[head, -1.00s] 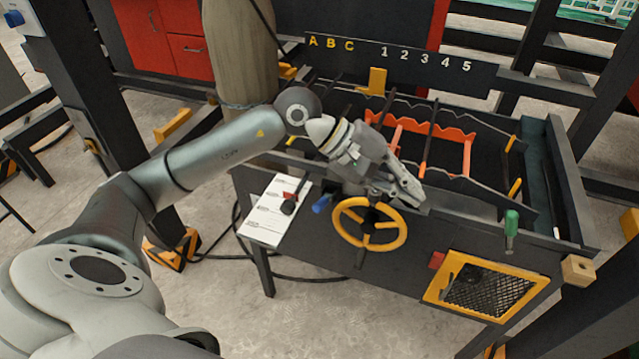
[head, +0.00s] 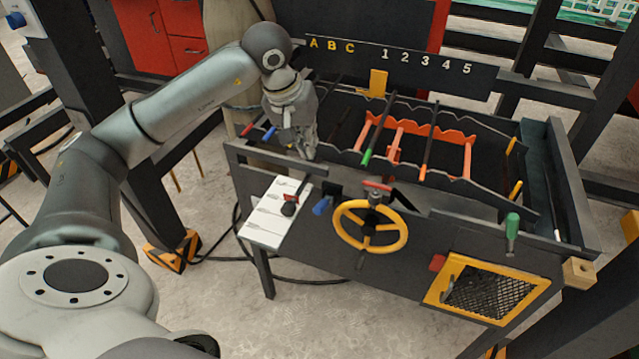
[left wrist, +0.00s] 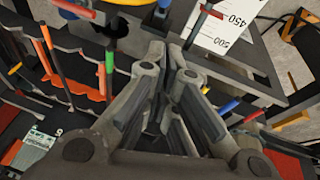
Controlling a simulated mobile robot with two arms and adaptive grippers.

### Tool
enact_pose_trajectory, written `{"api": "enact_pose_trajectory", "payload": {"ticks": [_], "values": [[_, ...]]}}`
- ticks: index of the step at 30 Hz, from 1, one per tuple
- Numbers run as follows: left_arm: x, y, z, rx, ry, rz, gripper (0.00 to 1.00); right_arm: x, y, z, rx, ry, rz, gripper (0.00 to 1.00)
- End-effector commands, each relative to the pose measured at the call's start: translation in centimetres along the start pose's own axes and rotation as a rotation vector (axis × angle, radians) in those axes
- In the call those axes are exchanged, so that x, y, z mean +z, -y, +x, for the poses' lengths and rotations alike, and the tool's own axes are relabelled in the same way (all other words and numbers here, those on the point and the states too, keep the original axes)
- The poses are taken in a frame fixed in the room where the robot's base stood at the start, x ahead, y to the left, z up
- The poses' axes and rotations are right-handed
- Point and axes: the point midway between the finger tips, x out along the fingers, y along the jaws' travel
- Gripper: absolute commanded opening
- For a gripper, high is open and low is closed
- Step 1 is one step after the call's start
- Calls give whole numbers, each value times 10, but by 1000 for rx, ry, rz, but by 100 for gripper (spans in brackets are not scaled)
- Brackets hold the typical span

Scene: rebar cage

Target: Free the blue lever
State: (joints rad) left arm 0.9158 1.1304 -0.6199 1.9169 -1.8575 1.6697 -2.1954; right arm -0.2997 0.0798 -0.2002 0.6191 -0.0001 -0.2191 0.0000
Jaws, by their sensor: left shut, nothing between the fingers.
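The blue lever (head: 322,206) sticks out from the front of the dark bench, left of the yellow handwheel (head: 345,233). A red-topped handle (head: 377,186) sits just above the wheel. My left gripper (head: 308,155) is shut and empty. It points down over the left front rim of the bench, above and a little left of the blue lever, apart from it. In the left wrist view my left gripper (left wrist: 172,52) shows its fingers together with nothing held. How the lever is fixed cannot be seen. My right gripper is out of view.
Colour-tipped rods, one green-tipped (head: 367,156), lie across notched rails behind the front rim. An orange frame (head: 467,157) lies among them. A white marked sheet (head: 268,224) with a red-and-black knob lies at the bench's left. A green handle (head: 512,222) stands at right.

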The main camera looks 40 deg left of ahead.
Motion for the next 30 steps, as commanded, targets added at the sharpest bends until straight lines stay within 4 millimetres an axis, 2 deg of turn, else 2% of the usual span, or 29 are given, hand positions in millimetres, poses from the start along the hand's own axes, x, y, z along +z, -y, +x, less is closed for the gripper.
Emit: {"api": "enact_pose_trajectory", "payload": {"ticks": [5, 8, 18, 24, 30], "values": [[1, -1, 11, 0, 5, 0, 0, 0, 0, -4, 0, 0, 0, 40], [1, -1, 27, 0, 7, 0, 0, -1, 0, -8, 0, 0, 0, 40], [2, -2, 100, 2, 8, -2, 0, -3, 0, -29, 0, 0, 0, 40], [19, -1, 117, 1, 4, 0, 0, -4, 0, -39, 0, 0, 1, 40], [28, -1, 126, 3, 2, 0, 0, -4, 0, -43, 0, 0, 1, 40]]}}
